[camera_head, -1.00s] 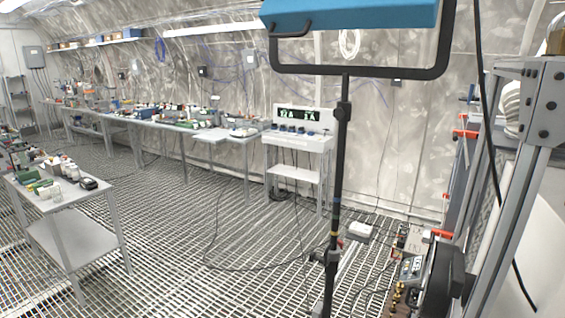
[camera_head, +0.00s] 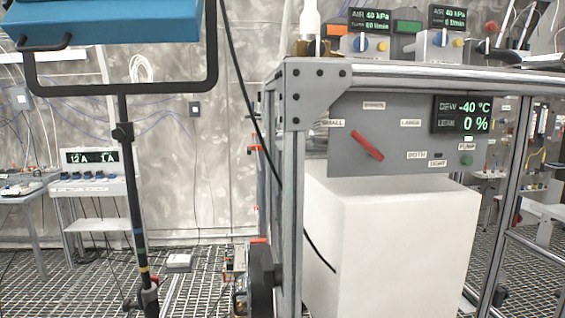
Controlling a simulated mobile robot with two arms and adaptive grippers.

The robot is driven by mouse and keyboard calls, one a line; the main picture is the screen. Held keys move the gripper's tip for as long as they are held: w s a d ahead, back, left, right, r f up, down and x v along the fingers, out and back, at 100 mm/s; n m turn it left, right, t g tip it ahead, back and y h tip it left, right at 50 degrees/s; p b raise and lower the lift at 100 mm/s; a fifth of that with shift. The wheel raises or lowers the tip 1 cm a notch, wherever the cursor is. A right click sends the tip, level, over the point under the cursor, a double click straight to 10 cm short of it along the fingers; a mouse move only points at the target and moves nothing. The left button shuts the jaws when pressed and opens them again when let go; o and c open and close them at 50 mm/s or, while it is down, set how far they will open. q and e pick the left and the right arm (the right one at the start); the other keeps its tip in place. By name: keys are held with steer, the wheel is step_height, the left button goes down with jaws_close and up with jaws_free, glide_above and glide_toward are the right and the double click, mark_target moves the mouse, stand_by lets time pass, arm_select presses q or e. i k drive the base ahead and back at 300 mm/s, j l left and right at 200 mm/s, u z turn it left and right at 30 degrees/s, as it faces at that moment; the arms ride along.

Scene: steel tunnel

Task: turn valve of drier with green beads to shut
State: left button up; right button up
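I cannot make out a drier with green beads or its valve in the camera_head view. A red lever (camera_head: 367,146) sits tilted on a grey panel (camera_head: 390,165) lettered SMALL, LARGE and BOTH, in the frame at right. A display (camera_head: 462,114) on that panel reads DEW -40 °C and LEAK 0 %. Two small units with blue knobs stand on the frame's top, the left one (camera_head: 366,42) and the right one (camera_head: 441,45), each reading AIR 40 kPa. Neither of my grippers is in view.
A metal frame (camera_head: 291,200) holds the panel above a white box (camera_head: 395,240). A black stand (camera_head: 133,190) with a blue top (camera_head: 110,18) is on the left. A white instrument (camera_head: 93,170) stands behind it.

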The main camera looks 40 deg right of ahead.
mark_target(441, 39)
steer(key=z, duration=1.7)
